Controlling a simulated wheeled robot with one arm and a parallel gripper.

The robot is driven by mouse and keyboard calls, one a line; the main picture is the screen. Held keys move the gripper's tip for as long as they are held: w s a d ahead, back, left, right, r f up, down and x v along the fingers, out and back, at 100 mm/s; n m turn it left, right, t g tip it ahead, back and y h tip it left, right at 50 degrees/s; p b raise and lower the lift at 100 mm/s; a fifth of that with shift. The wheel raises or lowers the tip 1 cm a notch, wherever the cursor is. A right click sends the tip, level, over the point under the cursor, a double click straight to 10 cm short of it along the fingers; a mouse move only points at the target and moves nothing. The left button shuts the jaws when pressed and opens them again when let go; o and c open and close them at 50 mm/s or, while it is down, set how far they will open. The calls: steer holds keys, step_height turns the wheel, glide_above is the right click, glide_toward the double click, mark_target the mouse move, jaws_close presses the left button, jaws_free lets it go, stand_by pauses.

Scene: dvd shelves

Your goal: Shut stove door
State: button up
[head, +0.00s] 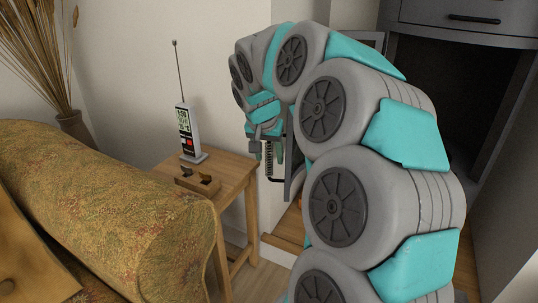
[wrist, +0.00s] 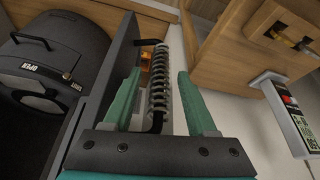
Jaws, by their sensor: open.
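The stove door is a dark panel seen nearly edge-on in the wrist view (wrist: 108,65); it stands swung out, and a strip of it shows in the head view (head: 293,180). Its coiled-spring handle (wrist: 158,80) on a black bar also shows in the head view (head: 269,160). My gripper (wrist: 160,85) is open, with one green finger on each side of the handle; in the head view it is at the handle (head: 267,150). I cannot tell whether the fingers touch it. My arm hides much of the door in the head view.
A wooden side table (head: 230,175) with a cordless-phone-like device (head: 186,132) stands left of the handle. A patterned sofa (head: 120,200) fills the lower left. A black rounded object (wrist: 50,70) with a label lies beyond the door. A dark cabinet opening (head: 450,85) is at right.

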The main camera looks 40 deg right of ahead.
steer(key=shift+d+f, duration=0.1)
jaws_close()
stand_by(0.4)
stand_by(1.0)
